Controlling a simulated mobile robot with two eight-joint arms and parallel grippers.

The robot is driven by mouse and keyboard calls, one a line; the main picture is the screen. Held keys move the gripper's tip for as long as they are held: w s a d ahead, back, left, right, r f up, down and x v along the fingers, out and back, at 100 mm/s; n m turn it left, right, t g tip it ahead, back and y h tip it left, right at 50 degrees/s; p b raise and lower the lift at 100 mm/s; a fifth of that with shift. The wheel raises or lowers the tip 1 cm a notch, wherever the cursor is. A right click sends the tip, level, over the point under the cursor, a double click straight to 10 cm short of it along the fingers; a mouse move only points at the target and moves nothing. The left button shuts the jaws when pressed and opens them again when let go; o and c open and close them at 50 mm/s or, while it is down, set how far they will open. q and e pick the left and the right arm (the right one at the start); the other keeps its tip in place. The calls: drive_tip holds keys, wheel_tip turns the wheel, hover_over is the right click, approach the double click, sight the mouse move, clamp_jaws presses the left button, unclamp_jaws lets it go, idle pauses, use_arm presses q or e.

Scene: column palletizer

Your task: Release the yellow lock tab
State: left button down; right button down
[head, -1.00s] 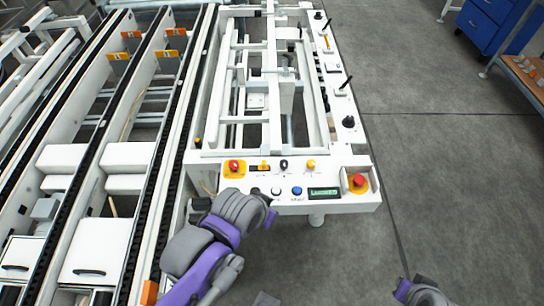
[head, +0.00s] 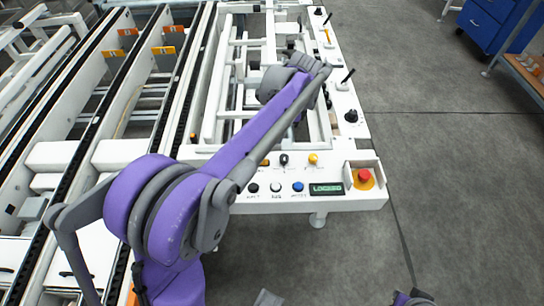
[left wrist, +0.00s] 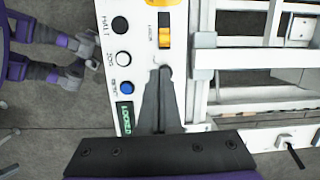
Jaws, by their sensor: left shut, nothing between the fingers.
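The yellow lock tab (left wrist: 165,38) sits on the white control panel (left wrist: 140,60), in a slot with a dark part beside it. In the head view it (head: 264,162) shows only partly, at the edge of my left arm. The green display (head: 326,189) reads LOCKED. My left gripper (left wrist: 164,72) is shut and empty. Its fingertips are beside the tab, on the side toward the display; whether they touch the panel I cannot tell. In the head view my left forearm hides that gripper. My right gripper is not clearly visible.
A red stop button (head: 365,175) is at the panel's right end. Black, white and blue buttons (head: 298,187) line the front; a yellow knob (head: 313,158) stands behind them. White frame bars (left wrist: 240,62) lie close beside the gripper. Open floor (head: 460,200) is to the right.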

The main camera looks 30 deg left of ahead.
use_arm(q)
drive_tip(key=shift+w+a+f+m, duration=0.35)
drive_tip(key=shift+w+f+m, duration=0.05)
drive_tip(key=shift+w, duration=0.2)
drive_tip(key=b, duration=0.1)
approach(258, 162)
drive_tip(key=f, duration=0.1)
drive_tip(key=w+d+f, duration=0.1)
drive_tip(key=f, duration=0.3)
drive_tip(key=shift+w+d+f, duration=0.1)
drive_tip(key=shift+w+d, duration=0.2)
drive_tip(key=shift+d, duration=0.05)
drive_tip(key=s+a, duration=0.1)
drive_tip(key=a, duration=0.2)
drive_tip(key=shift+s, duration=0.4)
